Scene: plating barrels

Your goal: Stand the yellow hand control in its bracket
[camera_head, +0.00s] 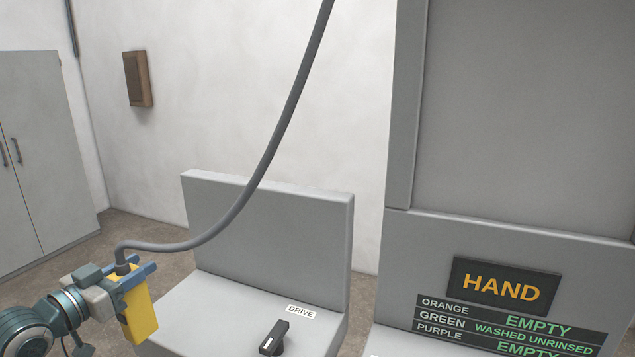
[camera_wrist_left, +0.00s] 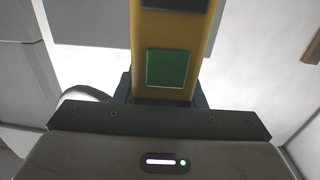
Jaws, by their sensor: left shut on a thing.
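The yellow hand control (camera_head: 139,314) hangs at the lower left of the head view, roughly upright with a slight tilt. A grey cable runs from its top. My left gripper (camera_head: 130,280) is shut on its upper part and holds it in the air, left of the grey console. In the left wrist view the yellow hand control (camera_wrist_left: 204,60) rises from between the jaws of the left gripper (camera_wrist_left: 165,95), with a green button (camera_wrist_left: 168,68) facing the camera. No bracket can be made out in either view. My right gripper is not in view.
The grey console (camera_head: 265,225) has a black DRIVE knob (camera_head: 273,338) on its top. A dark HAND sign (camera_head: 505,285) and status lines are on the panel at right. The grey cable (camera_head: 290,100) crosses the middle. A grey cabinet (camera_head: 40,150) stands at left.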

